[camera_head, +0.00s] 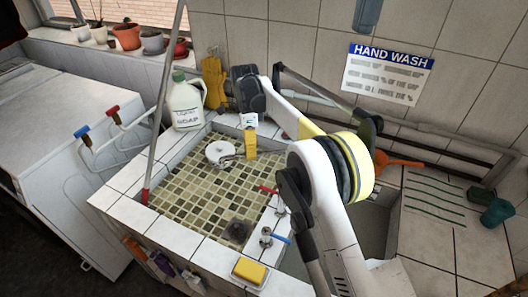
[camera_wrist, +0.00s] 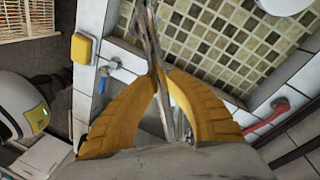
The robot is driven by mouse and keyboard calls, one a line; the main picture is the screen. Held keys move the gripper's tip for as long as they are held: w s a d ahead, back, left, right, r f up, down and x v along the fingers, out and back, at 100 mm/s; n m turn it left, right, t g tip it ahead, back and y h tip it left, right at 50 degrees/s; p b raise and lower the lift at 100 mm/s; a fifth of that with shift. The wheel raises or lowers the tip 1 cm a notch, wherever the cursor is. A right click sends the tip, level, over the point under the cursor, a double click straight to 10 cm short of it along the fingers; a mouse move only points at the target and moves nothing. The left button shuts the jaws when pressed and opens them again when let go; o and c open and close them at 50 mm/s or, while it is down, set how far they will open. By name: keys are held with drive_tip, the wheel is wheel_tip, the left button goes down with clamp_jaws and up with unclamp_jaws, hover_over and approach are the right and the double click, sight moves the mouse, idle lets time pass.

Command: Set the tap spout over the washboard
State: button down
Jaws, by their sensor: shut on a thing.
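My gripper (camera_wrist: 160,78) has its two yellow fingers closed around the thin metal tap spout (camera_wrist: 147,32) in the wrist view. The spout runs up between the fingers, over the mosaic basin. In the head view my gripper (camera_head: 250,150) hangs above the left mosaic basin, and my arm hides most of the spout. The blue-handled tap (camera_head: 267,238) and red-handled tap (camera_head: 274,192) sit at the basin's right edge. A tiled panel with green stripes (camera_head: 435,197), which seems to be the washboard, lies at the right, well away from my gripper.
A soap jug (camera_head: 187,105) stands at the basin's back left corner. A white round object (camera_head: 220,152) lies in the mosaic basin (camera_head: 185,185). A yellow sponge (camera_head: 249,270) lies on the front ledge. Green cups (camera_head: 497,212) stand beyond the striped panel.

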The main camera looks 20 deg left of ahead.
drive_tip(key=shift+w+a+m, duration=0.25)
drive_tip(key=shift+w+m, duration=0.25)
drive_tip(key=shift+w, duration=0.2)
drive_tip(key=c, duration=1.3)
unclamp_jaws()
drive_tip(key=shift+w+f, duration=0.1)
drive_tip(key=shift+c, duration=0.2)
wheel_tip(320, 180, up, 10)
